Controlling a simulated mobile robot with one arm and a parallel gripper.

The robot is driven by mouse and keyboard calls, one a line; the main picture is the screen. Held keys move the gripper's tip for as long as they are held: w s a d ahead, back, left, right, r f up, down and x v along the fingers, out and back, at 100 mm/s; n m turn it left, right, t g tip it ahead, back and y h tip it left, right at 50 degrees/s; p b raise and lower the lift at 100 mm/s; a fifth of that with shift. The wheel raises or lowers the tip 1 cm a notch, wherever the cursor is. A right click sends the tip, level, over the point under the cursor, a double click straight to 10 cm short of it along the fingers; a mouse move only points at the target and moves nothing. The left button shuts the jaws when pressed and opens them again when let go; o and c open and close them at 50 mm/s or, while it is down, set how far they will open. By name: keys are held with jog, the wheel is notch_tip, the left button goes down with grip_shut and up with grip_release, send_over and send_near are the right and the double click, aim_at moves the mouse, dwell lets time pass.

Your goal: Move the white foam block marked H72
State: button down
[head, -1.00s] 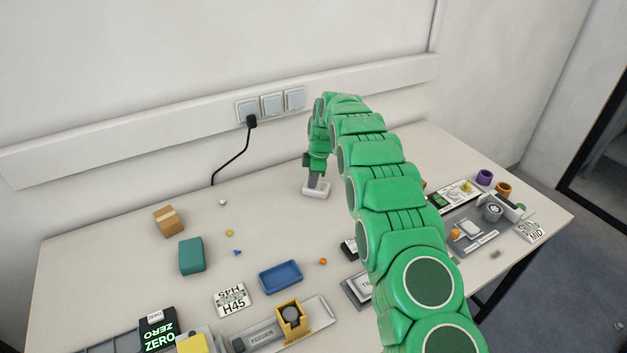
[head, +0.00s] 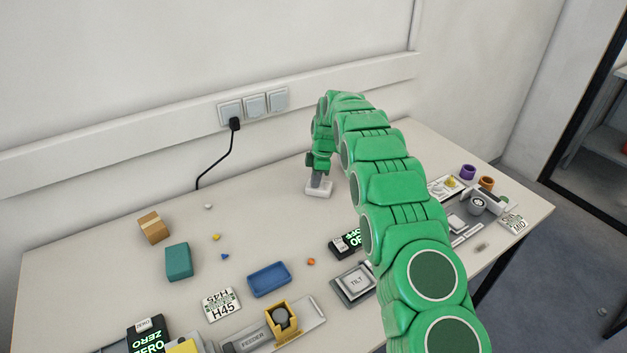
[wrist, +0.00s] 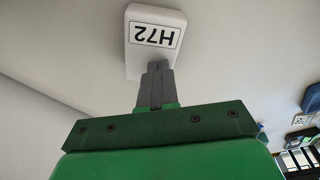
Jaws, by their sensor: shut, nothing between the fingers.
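The white foam block (head: 318,191) lies on the table toward the back, just below my gripper (head: 319,181) in the head view. In the wrist view the block (wrist: 155,15) shows its H72 label upside down. My gripper (wrist: 157,68) is shut with nothing between its fingers. Its fingertips reach the near edge of the block and overlap it in the picture. I cannot tell exactly how they touch it.
A teal block (head: 178,261), a cardboard box (head: 152,227), a blue tray (head: 268,279) and an H45 card (head: 222,305) lie to the left and front. A TILT device (head: 355,283) is near my arm. Table around the foam block looks clear.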

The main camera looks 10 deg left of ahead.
aim_at(321, 186)
jog(key=shift+s+d+f, duration=0.2)
jog(key=shift+d+f, duration=0.3)
jog(key=shift+f, duration=0.2)
jog(key=shift+w+a+r, duration=0.1)
jog(key=shift+r, duration=0.5)
jog(key=shift+w+a+r, duration=0.1)
jog(key=shift+r, duration=0.45)
jog(key=r, duration=0.3)
jog(key=d+r, duration=0.1)
jog(key=r, duration=0.1)
jog(key=shift+w+r, duration=0.2)
jog(key=shift+r, duration=0.1)
jog(key=s+d+r+m+h, duration=0.1)
jog(key=s+d+r+m, duration=0.6)
jog(key=d+r, duration=0.5)
jog(key=s+d+r+m, duration=0.2)
jog(key=s+d+r, duration=0.25)
jog(key=s, duration=0.35)
jog(key=s+d+r+m, duration=0.3)
jog(key=s+d, duration=0.3)
jog(key=s, duration=0.1)
jog(key=s+d+m, duration=0.3)
jog(key=s, duration=0.9)
jog(key=s+d+f+m, duration=0.1)
jog(key=s+d+m, duration=0.2)
jog(key=s, duration=0.9)
jog(key=s+d+f+m+g+h, duration=0.1)
jog(key=s+d+m, duration=0.3)
jog(key=s, duration=0.8)
jog(key=shift+d+f, duration=0.25)
